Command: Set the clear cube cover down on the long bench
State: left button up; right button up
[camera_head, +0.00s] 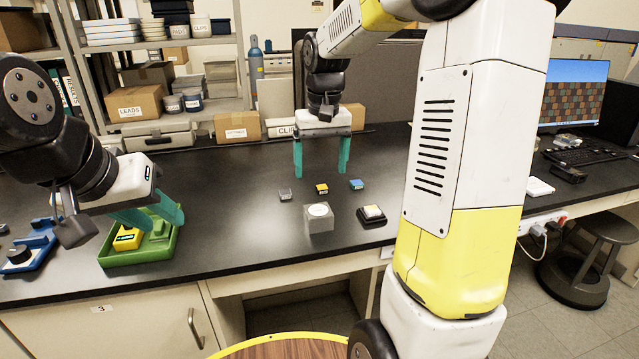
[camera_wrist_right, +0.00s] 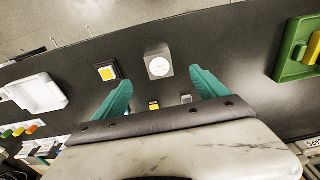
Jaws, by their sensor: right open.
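A grey, box-like cube with a white round patch on top, which looks like the cube cover (camera_head: 319,219), stands upright on the black long bench (camera_head: 235,225) near its front edge. I cannot tell how clear it is. It also shows in the right wrist view (camera_wrist_right: 158,64), beyond the fingertips. My right gripper (camera_head: 322,172) is open and empty, fingers pointing down, behind the cube and apart from it. My left gripper (camera_head: 152,218) has its fingers apart over the green tray (camera_head: 165,250); no held object is visible.
Small grey (camera_head: 285,195), yellow (camera_head: 322,189) and blue (camera_head: 357,184) blocks lie behind the cube. A dark square base (camera_head: 372,217) with a pale yellow top sits right of it. Bench is bare between green tray and cube.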

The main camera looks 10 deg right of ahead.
jog(key=s+r+t+y, duration=0.1)
jog(key=s+r+t, duration=0.1)
jog(key=s, duration=0.8)
jog(key=s+a+r+t+y, duration=0.1)
jog(key=s+r+t, duration=0.1)
jog(key=s, duration=0.8)
jog(key=shift+s+a+r+t, duration=0.2)
jog(key=shift+s+r+t, duration=0.15)
jog(key=shift+t, duration=0.25)
